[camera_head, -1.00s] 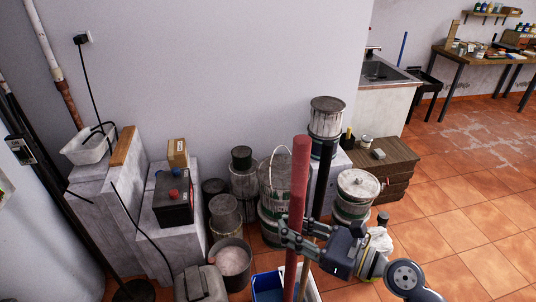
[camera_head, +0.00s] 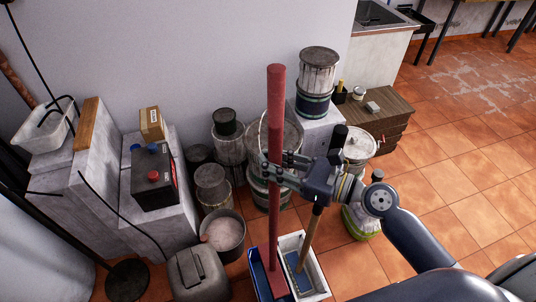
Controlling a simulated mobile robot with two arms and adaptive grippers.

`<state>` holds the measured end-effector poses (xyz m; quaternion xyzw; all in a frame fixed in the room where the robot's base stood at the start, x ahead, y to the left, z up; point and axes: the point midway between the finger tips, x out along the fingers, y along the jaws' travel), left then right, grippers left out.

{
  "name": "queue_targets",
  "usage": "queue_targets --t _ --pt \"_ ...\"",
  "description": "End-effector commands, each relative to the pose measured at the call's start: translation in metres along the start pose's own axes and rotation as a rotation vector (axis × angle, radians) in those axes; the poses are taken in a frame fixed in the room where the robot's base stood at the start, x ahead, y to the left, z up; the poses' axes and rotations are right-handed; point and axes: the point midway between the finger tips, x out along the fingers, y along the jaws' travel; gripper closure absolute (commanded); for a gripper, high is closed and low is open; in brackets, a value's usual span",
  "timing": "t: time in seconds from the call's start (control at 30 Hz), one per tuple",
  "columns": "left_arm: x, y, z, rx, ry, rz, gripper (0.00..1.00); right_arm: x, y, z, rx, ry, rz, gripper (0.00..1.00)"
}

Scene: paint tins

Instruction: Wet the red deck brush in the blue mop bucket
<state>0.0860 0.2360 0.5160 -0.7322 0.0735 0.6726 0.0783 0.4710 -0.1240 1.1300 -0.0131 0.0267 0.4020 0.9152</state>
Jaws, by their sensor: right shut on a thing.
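The red deck brush (camera_head: 275,110) stands nearly upright as a long red pole. My right gripper (camera_head: 270,168) is shut around the pole, around its middle. The brush's lower end and red head (camera_head: 277,285) are at the blue mop bucket (camera_head: 256,275), near the bottom edge of the view. The head appears inside or just over the bucket; I cannot tell its depth or whether it touches water. My left gripper is not in view.
A white bucket (camera_head: 318,278) with a blue interior and a wooden-handled tool (camera_head: 308,240) stands right beside the blue one. A round pail (camera_head: 223,238) and a grey canister (camera_head: 198,272) are to the left. Paint tins crowd behind. Tiled floor (camera_head: 460,180) is clear at right.

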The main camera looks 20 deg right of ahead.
Motion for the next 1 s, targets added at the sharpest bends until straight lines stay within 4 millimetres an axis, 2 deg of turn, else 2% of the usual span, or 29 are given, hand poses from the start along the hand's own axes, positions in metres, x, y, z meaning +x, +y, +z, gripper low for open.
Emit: queue_targets --t 0.17,0.33,0.63,1.0 --pt "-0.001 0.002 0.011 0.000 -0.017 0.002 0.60 0.000 0.000 0.002 -0.001 -0.004 -0.001 1.00" --pt "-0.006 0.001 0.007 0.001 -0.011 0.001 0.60 0.000 -0.001 0.004 0.004 -0.011 -0.010 1.00" --pt "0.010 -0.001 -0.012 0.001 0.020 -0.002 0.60 0.001 -0.001 -0.017 0.003 -0.011 -0.010 1.00" --pt "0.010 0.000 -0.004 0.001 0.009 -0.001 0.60 0.001 -0.001 -0.018 0.003 -0.012 -0.010 1.00"
